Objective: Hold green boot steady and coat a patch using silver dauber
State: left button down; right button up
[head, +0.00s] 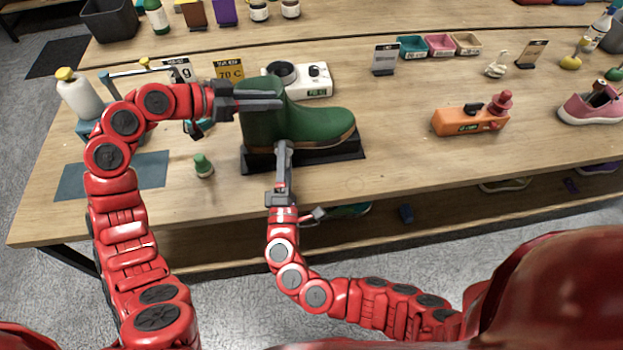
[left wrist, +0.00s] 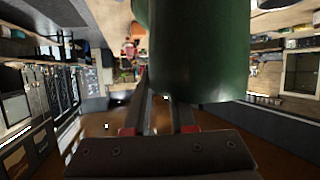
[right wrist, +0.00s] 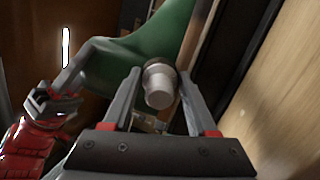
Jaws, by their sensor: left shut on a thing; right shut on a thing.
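The green boot (head: 318,124) stands upright on a black stand (head: 345,152), toe to the right. My left gripper (head: 262,101) is shut on the boot's shaft, near its top. The shaft fills the upper middle of the left wrist view (left wrist: 200,50). My right gripper (head: 284,150) is low at the boot's near side, shut on the silver dauber (right wrist: 160,88). In the right wrist view the dauber's far end is against or very near the green boot (right wrist: 150,50); I cannot tell whether it touches. The dauber is hardly visible in the head view. No coated patch can be made out.
A small green bottle (head: 203,165) stands left of the boot. A white device (head: 312,80) is behind it. A yellow-capped white bottle (head: 78,95) stands far left. An orange device (head: 470,118) and pink shoe (head: 595,104) are to the right.

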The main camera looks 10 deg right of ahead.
jog(key=shift+s+d, duration=0.1)
jog(key=shift+d, duration=1.15)
jog(key=shift+d, duration=1.6)
jog(key=shift+d, duration=0.1)
jog(key=shift+s+d, duration=0.15)
jog(key=shift+d, duration=1.35)
jog(key=shift+a, duration=0.1)
jog(key=shift+w+a, duration=0.15)
jog(key=shift+a, duration=2.25)
jog(key=shift+w+a, duration=0.15)
jog(key=shift+a, duration=2.2)
jog(key=shift+s+d, duration=0.1)
jog(key=shift+d, duration=1.55)
